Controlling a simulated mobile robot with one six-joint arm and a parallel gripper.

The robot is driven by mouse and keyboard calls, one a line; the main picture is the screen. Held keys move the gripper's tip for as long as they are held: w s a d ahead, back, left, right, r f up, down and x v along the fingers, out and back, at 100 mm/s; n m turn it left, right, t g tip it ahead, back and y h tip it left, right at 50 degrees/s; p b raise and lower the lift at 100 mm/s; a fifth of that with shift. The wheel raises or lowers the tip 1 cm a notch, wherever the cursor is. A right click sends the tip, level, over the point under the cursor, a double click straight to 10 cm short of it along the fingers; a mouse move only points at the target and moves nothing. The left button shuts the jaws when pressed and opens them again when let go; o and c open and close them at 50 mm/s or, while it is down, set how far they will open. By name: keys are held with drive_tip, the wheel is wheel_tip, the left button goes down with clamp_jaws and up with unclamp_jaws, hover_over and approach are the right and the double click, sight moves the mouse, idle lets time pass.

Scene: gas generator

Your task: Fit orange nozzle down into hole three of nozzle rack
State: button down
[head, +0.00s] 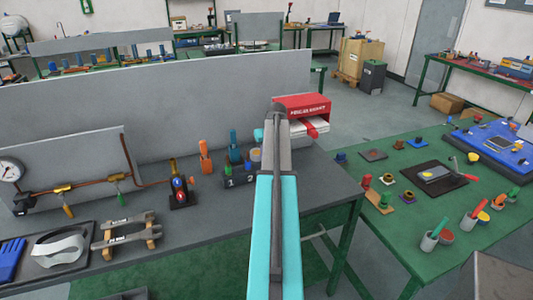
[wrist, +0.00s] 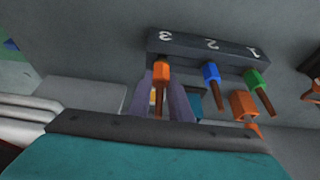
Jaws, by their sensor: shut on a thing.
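The dark nozzle rack (wrist: 185,42) shows upside down in the wrist view, with its numbers 3, 2 and 1 from left to right. My gripper (wrist: 161,80) is shut on the orange nozzle (wrist: 161,73), one grey finger on each side, its brown stem pointing away from the rack. The orange nozzle overlaps the rack's edge by number 3; I cannot tell how deep it sits. The blue nozzle (wrist: 211,73) is at 2 and the green nozzle (wrist: 257,79) at 1. In the head view my arm hides hole three and the gripper; the rack (head: 238,182) shows 1 and 2.
Another orange piece (head: 206,157) stands just left of the rack. A red box (head: 303,104) with white parts stands behind and right of it. A grey panel (head: 180,95) backs the bench.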

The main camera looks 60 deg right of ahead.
drive_tip(key=shift+f+b, duration=0.4)
drive_tip(key=shift+f, duration=0.55)
drive_tip(key=c, duration=1.5)
unclamp_jaws()
drive_tip(key=shift+c, duration=0.2)
drive_tip(key=shift+r, duration=0.1)
drive_tip(key=b+v, duration=0.3)
drive_tip(key=v, duration=1)
drive_tip(key=shift+r, duration=0.35)
drive_tip(key=shift+s, duration=0.15)
